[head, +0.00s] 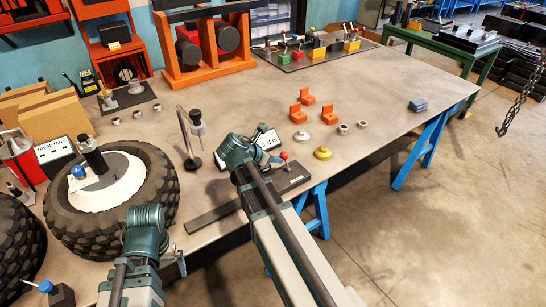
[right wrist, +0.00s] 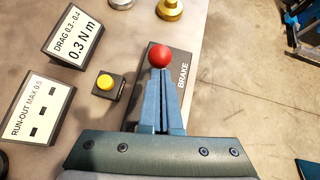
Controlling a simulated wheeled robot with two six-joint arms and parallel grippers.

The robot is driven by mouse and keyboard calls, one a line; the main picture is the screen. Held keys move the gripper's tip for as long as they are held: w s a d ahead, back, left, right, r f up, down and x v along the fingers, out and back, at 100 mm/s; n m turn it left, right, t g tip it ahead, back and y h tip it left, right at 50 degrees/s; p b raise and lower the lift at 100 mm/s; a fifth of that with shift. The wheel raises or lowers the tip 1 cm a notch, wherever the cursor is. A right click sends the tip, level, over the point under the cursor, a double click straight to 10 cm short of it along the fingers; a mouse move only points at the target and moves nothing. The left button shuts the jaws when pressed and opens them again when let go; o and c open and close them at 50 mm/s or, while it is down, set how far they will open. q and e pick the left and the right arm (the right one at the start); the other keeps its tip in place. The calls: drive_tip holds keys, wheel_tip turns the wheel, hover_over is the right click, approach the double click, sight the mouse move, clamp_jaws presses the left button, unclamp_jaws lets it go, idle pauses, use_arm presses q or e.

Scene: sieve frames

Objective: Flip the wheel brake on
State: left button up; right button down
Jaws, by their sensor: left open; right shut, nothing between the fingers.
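The brake is a dark plate marked BRAKE (right wrist: 183,72) with a lever ending in a red ball (right wrist: 162,59). In the head view the red ball (head: 284,156) stands above the dark base (head: 292,178) near the table's front edge. My right gripper (right wrist: 163,76) is shut and empty, its fingertips at the red ball in the picture; I cannot tell whether they touch it. The ball hides none of its top, but the fingers hide the lever's lower part. My left gripper (head: 146,216) is open above the table's front left, its fingers mostly hidden.
A large tyred wheel (head: 160,196) lies on the left. Beside the brake are a yellow button (right wrist: 104,82) and label stands (right wrist: 76,38). A slim stand (head: 187,140), orange blocks (head: 299,113) and small metal rings stand behind. The table's right part is mostly clear.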

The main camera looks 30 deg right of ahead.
sight(286, 154)
drive_tip(key=d+y+p, duration=0.1)
drive_tip(key=d+r+y+p, duration=0.1)
drive_tip(key=p, duration=0.1)
drive_tip(key=d+r+y+p, duration=0.1)
drive_tip(key=p, duration=0.1)
drive_tip(key=shift+w+d+r, duration=0.2)
drive_tip(key=shift+d+r, duration=0.05)
drive_tip(key=shift+d, duration=0.05)
drive_tip(key=shift+d+y+p, duration=0.4)
drive_tip(key=shift+y+p, duration=0.2)
drive_tip(key=shift+w+d+f+m+g+y+p, duration=0.15)
drive_tip(key=shift+d+y+p, duration=0.15)
drive_tip(key=shift+d+y, duration=0.5)
drive_tip(key=shift+d+f+m+g+y+p, duration=0.15)
drive_tip(key=shift+d+y+p, duration=0.25)
drive_tip(key=shift+d, duration=0.7)
drive_tip(key=shift+r, duration=0.15)
